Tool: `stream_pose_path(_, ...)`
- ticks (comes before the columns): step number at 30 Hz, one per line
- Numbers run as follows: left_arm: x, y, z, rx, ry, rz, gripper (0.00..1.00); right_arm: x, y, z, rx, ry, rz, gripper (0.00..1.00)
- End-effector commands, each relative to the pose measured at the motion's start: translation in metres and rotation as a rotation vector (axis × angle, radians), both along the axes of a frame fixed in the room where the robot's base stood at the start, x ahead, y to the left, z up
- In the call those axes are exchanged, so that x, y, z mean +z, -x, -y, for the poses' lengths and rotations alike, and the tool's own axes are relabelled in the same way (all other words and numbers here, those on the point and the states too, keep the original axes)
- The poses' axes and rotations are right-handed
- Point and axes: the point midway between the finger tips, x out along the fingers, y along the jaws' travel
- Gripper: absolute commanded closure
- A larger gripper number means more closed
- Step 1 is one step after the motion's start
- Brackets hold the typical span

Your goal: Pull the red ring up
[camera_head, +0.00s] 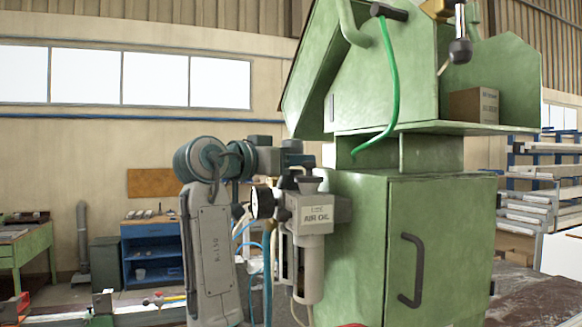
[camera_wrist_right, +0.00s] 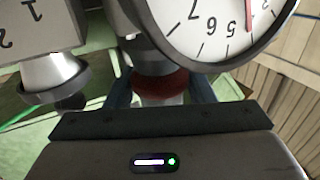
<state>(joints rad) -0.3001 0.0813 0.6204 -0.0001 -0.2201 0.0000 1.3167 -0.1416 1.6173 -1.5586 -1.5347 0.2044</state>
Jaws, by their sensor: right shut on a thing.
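The red ring (camera_wrist_right: 160,84) shows in the right wrist view, around a grey neck below the gauge. My right gripper (camera_wrist_right: 160,92) has one blue finger on each side of the ring and is shut on it. In the head view my right gripper (camera_head: 296,162) is at the top of the grey air unit (camera_head: 308,218), which is mounted on the side of the green machine. The ring cannot be made out in the head view. My left gripper is not in view.
A round pressure gauge (camera_wrist_right: 215,25) is close beside the fingers; it also shows in the head view (camera_head: 262,202). The green cabinet (camera_head: 440,245) stands to the right. Blue hoses (camera_head: 267,265) hang below the unit. A green hose (camera_head: 391,85) hangs above.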

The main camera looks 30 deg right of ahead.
Motion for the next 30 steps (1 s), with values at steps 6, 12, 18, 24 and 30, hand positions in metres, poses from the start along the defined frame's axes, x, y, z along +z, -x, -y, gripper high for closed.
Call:
stream_pose_path(6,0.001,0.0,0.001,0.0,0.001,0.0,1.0,0.003,0.0,0.0,0.001,0.005,0.002,0.43)
stream_pose_path(12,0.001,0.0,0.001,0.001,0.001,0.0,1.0,0.002,0.0,0.0,0.001,0.004,0.001,0.3)
stream_pose_path(18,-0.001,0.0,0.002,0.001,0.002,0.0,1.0,0.001,0.0,-0.002,0.001,0.003,0.001,0.3)
stream_pose_path(24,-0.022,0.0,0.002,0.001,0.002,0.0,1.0,-0.004,0.004,-0.03,0.005,0.002,0.002,0.3)
stream_pose_path(30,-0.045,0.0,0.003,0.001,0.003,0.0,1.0,-0.004,0.011,-0.07,0.004,0.002,0.001,0.3)
